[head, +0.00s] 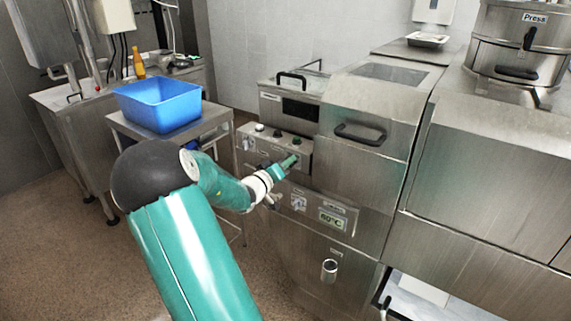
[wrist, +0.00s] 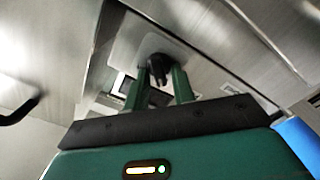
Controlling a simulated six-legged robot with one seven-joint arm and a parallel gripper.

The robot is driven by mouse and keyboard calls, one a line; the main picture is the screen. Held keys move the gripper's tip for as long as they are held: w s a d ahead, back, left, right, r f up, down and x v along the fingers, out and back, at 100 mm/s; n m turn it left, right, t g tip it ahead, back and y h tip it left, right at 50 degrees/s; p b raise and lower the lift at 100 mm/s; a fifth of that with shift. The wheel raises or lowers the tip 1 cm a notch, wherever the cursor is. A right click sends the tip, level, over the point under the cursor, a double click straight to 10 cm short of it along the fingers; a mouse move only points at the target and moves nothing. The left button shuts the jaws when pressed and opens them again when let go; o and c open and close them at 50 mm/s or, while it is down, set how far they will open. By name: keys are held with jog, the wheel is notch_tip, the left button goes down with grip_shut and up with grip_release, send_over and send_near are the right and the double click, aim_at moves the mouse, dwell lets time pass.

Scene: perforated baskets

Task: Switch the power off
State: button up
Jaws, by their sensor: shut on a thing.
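My gripper (head: 288,164) is at the control panel (head: 246,141) on the front of a steel machine. In the wrist view my gripper's two green fingers (wrist: 158,85) stand on either side of a black knob (wrist: 158,66) and are shut on it. The knob sits on a pale plate on the steel face. In the head view my gripper hides this knob. Another black knob (head: 277,133) and a light round control (head: 260,127) sit on the upper left of the panel.
A dark handle (head: 360,134) juts out to the right. A blue basket (head: 158,104) stands on a steel table at left, with a bottle (head: 139,65) behind. Floor is clear at lower left.

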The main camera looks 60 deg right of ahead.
jog(key=shift+n, duration=0.3)
jog(key=o, duration=0.7)
jog(key=w+a, duration=0.2)
jog(key=a, duration=1.1)
jog(key=shift+a, duration=0.35)
jog(key=shift+w, duration=0.2)
